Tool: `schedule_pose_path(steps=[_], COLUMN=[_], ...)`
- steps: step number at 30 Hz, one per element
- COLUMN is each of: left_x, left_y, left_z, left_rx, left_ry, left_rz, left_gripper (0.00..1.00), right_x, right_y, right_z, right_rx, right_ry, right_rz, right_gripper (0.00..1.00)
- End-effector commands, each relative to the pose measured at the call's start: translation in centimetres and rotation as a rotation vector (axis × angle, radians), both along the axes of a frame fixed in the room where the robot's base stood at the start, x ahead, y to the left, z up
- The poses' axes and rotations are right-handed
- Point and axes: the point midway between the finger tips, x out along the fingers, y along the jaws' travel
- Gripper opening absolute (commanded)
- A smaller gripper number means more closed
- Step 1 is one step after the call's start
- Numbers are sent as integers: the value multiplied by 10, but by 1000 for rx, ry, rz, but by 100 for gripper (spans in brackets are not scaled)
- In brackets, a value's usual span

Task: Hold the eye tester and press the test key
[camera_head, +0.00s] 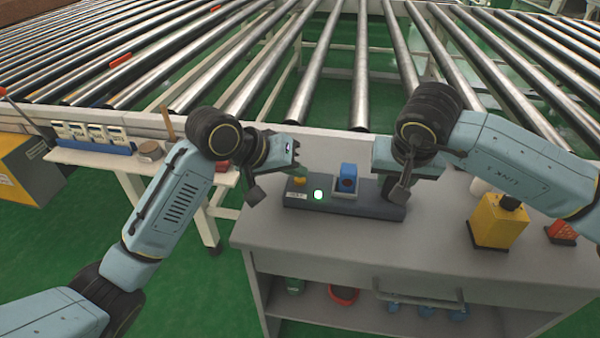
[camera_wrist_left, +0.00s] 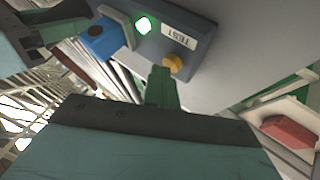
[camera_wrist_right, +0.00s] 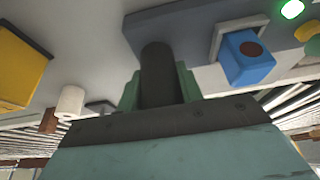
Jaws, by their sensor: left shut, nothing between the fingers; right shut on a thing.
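The eye tester (camera_head: 345,203) is a long dark grey unit on the grey bench. It carries a lit green lamp (camera_head: 318,195), a blue block (camera_head: 347,178) with a dark round spot, a white label (camera_head: 297,195) and a yellow key (camera_head: 300,181). My left gripper (camera_head: 294,166) is shut and empty, close above the yellow key. In the left wrist view its fingers (camera_wrist_left: 163,82) point at the yellow key (camera_wrist_left: 173,64); I cannot tell whether they touch. My right gripper (camera_head: 403,184) is shut on a dark cylinder (camera_wrist_right: 158,72) at the tester's right end. Its join to the tester is hidden.
A yellow box (camera_head: 497,222) and a red object (camera_head: 561,232) stand right on the bench (camera_head: 340,247). The metal roller conveyor (camera_head: 330,70) lies behind. A side table at left holds several small devices (camera_head: 90,135). The bench front is clear.

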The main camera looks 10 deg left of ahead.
Motion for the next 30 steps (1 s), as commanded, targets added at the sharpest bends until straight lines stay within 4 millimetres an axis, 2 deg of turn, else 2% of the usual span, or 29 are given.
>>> schedule_pose_path(steps=[12,23,30], left_x=[0,0,0], left_y=[0,0,0], left_z=[23,25,46], left_rx=[0,0,-1], left_ry=[-1,0,-3], left_rz=[-1,0,-2], left_gripper=[0,0,0], right_x=[1,1,1], right_y=[1,1,1], right_z=[3,2,2], right_rx=[4,4,4], right_ry=[-5,-4,-4], right_rz=[0,-1,-1], right_gripper=[0,0,0])
